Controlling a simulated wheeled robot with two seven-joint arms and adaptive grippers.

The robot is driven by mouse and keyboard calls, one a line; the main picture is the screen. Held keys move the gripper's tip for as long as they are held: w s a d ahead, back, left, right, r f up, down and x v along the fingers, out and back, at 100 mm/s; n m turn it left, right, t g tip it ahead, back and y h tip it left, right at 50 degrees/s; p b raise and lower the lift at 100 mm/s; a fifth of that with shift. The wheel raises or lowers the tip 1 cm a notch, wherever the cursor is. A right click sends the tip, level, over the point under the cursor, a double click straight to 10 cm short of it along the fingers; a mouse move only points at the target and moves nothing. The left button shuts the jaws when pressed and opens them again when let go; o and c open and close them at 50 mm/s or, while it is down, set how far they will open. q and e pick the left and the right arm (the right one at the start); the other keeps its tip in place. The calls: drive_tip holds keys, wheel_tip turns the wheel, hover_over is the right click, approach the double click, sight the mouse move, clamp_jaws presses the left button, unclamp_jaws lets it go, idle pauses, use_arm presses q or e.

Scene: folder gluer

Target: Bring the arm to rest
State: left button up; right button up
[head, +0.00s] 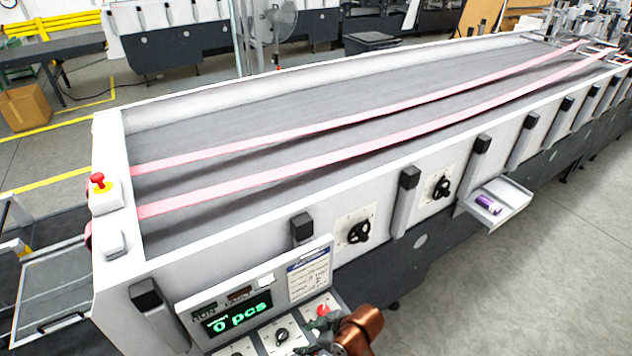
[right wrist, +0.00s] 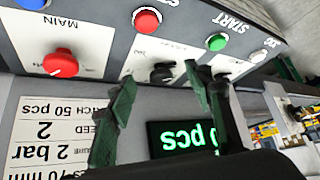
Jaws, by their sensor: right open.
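My right gripper (head: 322,336) is at the bottom of the head view, by the folder gluer's control panel (head: 262,340). In the right wrist view its two green fingers (right wrist: 160,78) are spread apart with nothing held. A black selector knob (right wrist: 162,73) shows between the fingertips; I cannot tell how far the tips are from it. The picture there is upside down, with a red MAIN knob (right wrist: 60,63), a red button (right wrist: 146,21) and a green START button (right wrist: 216,42). The display (head: 238,313) reads 0 pcs. My left gripper is not in view.
The long folder gluer (head: 230,235) with pink belts (head: 300,175) fills the middle. A red emergency stop (head: 99,182) sits on its left corner. A small white tray (head: 515,203) with a purple item (head: 488,204) juts from its side. Grey floor (head: 540,280) is free at right.

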drive_tip(key=s+d+f+m+t+h, duration=0.1)
drive_tip(key=s+d+f+m, duration=0.15)
drive_tip(key=d, duration=0.45)
drive_tip(key=s+d+f+m+h, duration=0.2)
drive_tip(key=d+m, duration=0.1)
drive_tip(key=d, duration=0.5)
drive_tip(key=s+d+f+m+t+h, duration=0.1)
drive_tip(key=s+d+f+m, duration=0.15)
drive_tip(key=d, duration=0.45)
drive_tip(key=s+d+m+g+h, duration=0.1)
drive_tip(key=s+d+m+h, duration=0.15)
drive_tip(key=s+d, duration=0.5)
drive_tip(key=s+d+m+h, duration=0.2)
drive_tip(key=s+d+m, duration=0.25)
drive_tip(key=d, duration=0.55)
wheel_tip(320, 180, down, 37)
drive_tip(key=a+n+g+y+b, duration=0.1)
drive_tip(key=a+n+b, duration=0.1)
drive_tip(key=b, duration=0.7)
drive_tip(key=s+f+b, duration=0.4)
drive_tip(key=s+f, duration=0.6)
drive_tip(key=f, duration=0.4)
drive_tip(key=s+f+g+b, duration=0.1)
drive_tip(key=s+f+b, duration=0.3)
drive_tip(key=s+f, duration=0.7)
wheel_tip(320, 180, down, 3)
drive_tip(key=shift+s+a+f+g, duration=0.1)
drive_tip(key=shift+s+a+g, duration=0.1)
drive_tip(key=shift+a+g, duration=0.1)
